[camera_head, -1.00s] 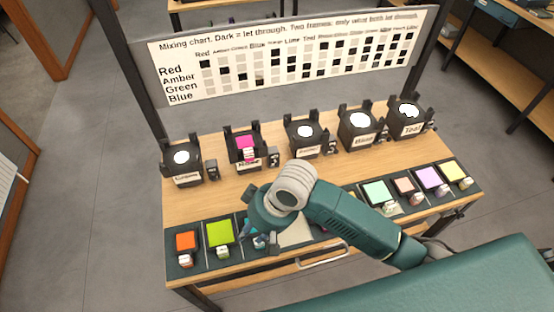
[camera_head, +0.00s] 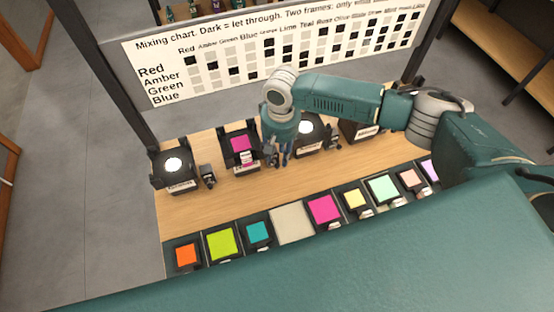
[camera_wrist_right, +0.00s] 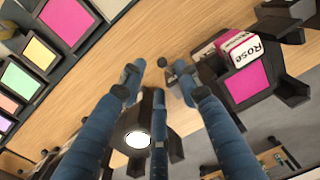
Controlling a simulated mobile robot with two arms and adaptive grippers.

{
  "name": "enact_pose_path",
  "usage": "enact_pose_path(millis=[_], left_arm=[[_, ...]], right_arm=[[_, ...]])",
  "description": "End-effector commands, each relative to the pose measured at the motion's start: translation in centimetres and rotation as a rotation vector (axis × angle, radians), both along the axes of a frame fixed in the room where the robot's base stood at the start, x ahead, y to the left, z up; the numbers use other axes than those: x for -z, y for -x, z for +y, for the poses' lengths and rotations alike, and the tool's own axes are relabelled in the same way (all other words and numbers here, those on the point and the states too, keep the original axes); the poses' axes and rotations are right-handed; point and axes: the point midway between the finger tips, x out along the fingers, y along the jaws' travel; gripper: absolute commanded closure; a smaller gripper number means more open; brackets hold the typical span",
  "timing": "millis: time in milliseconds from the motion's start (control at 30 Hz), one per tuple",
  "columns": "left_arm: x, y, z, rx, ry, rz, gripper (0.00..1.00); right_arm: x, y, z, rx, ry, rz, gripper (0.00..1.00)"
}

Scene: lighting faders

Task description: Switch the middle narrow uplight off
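Black uplights stand in a row on the wooden table. The middle uplight (camera_head: 306,127) shows a bright white disc, so it is lit; it is partly behind my right arm. It also shows lit in the right wrist view (camera_wrist_right: 137,140), behind the fingers. Left of it stands an uplight with a magenta filter (camera_head: 241,143), labelled Rose in the right wrist view (camera_wrist_right: 244,82). My right gripper (camera_head: 278,160) points down between these two uplights. Its blue fingers (camera_wrist_right: 158,80) are spread with nothing between them. A small switch box (camera_head: 333,142) stands right of the middle uplight. My left gripper is not in view.
A lit uplight (camera_head: 173,164) stands at the left end. Another uplight (camera_head: 360,131) is partly hidden by my right arm. A row of coloured filters (camera_head: 222,243) lines the front edge. The mixing chart (camera_head: 225,70) stands behind. Bare wood (camera_head: 240,192) lies between the rows.

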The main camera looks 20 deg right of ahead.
Motion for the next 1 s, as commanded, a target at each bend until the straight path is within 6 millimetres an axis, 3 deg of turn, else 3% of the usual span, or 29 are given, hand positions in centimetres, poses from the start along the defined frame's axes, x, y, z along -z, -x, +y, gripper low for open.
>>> enact_pose_path(millis=[100, 167, 467, 567, 733, 767, 900, 1000], left_arm=[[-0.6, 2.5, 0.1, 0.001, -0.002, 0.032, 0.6], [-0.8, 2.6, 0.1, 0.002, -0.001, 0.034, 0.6], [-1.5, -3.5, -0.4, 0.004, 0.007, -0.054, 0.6], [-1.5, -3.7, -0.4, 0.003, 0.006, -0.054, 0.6], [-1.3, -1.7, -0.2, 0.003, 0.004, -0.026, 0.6], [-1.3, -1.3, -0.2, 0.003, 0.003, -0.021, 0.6], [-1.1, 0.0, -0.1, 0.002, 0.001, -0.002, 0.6], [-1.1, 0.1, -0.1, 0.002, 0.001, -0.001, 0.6]], right_arm=[[2.2, 0.0, 0.1, -0.001, 0.002, 0.001, 0.67], [3.3, 0.0, 0.0, 0.0, 0.003, 0.001, 0.67], [6.4, -0.1, 0.2, -0.002, 0.001, -0.002, 0.67], [6.6, -0.1, 0.2, -0.002, 0.0, -0.002, 0.67], [6.6, -0.1, 0.2, -0.002, 0.0, -0.002, 0.67], [6.6, -0.1, 0.2, -0.002, 0.0, -0.002, 0.69], [6.5, -0.1, 0.2, -0.002, 0.0, -0.002, 0.97], [6.5, -0.1, 0.2, -0.003, 0.0, -0.002, 1.0]])
